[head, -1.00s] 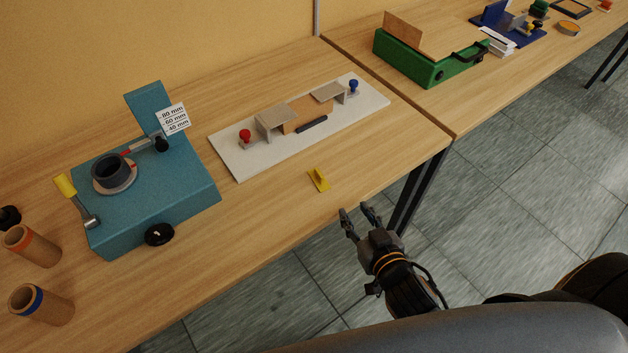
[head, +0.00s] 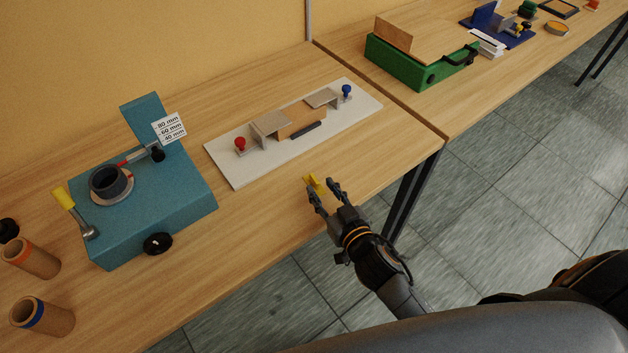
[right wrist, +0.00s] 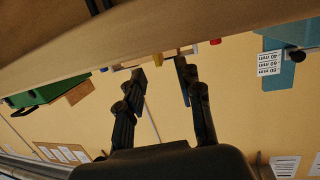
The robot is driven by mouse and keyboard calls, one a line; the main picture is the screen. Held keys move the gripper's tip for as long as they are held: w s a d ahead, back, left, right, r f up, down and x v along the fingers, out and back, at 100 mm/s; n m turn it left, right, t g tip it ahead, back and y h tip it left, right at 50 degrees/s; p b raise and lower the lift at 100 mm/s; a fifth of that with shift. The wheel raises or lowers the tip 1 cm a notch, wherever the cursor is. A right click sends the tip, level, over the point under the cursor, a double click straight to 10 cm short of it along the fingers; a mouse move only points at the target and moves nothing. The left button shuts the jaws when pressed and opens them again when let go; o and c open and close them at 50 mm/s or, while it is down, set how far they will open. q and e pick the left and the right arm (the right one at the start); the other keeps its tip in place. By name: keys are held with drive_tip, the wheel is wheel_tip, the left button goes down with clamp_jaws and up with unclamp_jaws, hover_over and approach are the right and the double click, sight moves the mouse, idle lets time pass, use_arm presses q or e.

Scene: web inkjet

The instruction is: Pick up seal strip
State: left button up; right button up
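A small yellow piece (head: 317,185) lies on the wooden table near its front edge; part of it is hidden behind my right fingers. A dark strip (head: 306,131) lies along the front of a tan block on the white board (head: 235,172). I cannot tell which of the two is the seal strip. My right gripper (head: 322,187) is open at the yellow piece, its fingers pointing toward the wall. In the right wrist view its fingers (right wrist: 160,70) are spread, with yellow (right wrist: 184,50) showing beyond them near the table edge. My left gripper is not in view.
The white board carries grey brackets, a red knob (head: 240,144) and a blue knob (head: 347,90). A teal fixture (head: 180,200) stands to the left, with two cardboard tubes (head: 48,318) nearby. A green box (head: 405,68) stands on the right-hand table. The table around the yellow piece is clear.

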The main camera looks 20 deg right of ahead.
sight(318, 185)
drive_tip(key=shift+f+p+x, duration=0.15)
drive_tip(key=shift+p+x, duration=0.1)
drive_tip(key=shift+x, duration=1.1)
drive_tip(key=shift+f+p+x, duration=0.15)
drive_tip(key=shift+p+x, duration=0.1)
drive_tip(key=shift+x, duration=1.1)
drive_tip(key=shift+s, duration=0.1)
clamp_jaws()
